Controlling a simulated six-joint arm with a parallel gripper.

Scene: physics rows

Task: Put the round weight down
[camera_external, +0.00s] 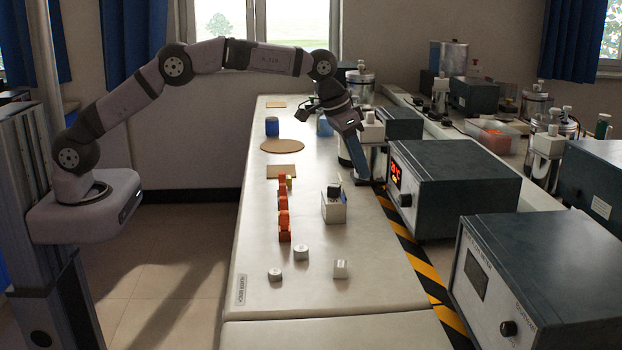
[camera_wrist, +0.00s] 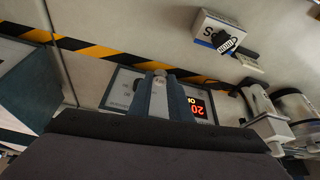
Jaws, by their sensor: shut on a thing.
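My gripper (camera_external: 362,178) reaches down over the right side of the bench, beside the grey instrument with the red display. In the wrist view, my gripper (camera_wrist: 160,78) shows two blue-grey fingers close together, with a light grey piece (camera_wrist: 160,74) between their tips. This is likely the round weight, but only a small part shows. In the external view the held thing is hidden or too small to make out. Small pale weights (camera_external: 301,252), (camera_external: 275,274) and (camera_external: 340,268) stand at the near end of the bench, apart from my gripper.
The instrument (camera_external: 455,185) stands just right of my gripper, past a yellow-black stripe (camera_external: 405,238). A white box (camera_external: 333,210) with a dark item stands nearer. Orange blocks (camera_external: 284,222), a round cork mat (camera_external: 282,146) and a blue container (camera_external: 272,127) lie left.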

